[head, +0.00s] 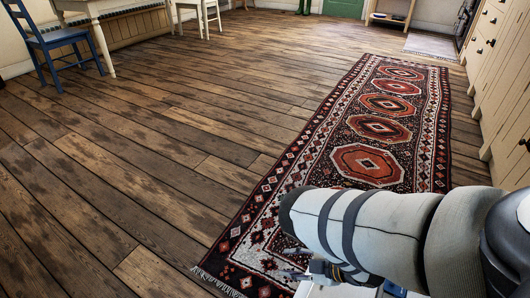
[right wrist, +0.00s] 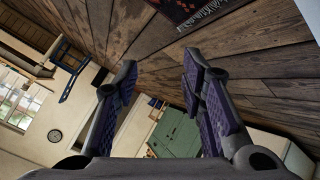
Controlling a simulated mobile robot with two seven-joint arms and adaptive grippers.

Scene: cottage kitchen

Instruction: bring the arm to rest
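My right arm comes in from the lower right of the head view, bent across the front of the rug. Its right gripper (head: 292,264) shows only partly, low in the picture and below the grey-white forearm. In the right wrist view the two dark padded fingers of the right gripper (right wrist: 160,62) stand wide apart. Nothing is between them; floorboards and the far room show through the gap. My left gripper is in neither view.
A patterned red rug (head: 326,170) lies on the plank floor (head: 190,130). Cream cabinets (head: 505,85) line the right side. A blue chair (head: 58,42) and a white table (head: 95,8) stand at the upper left. The floor at left and centre is clear.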

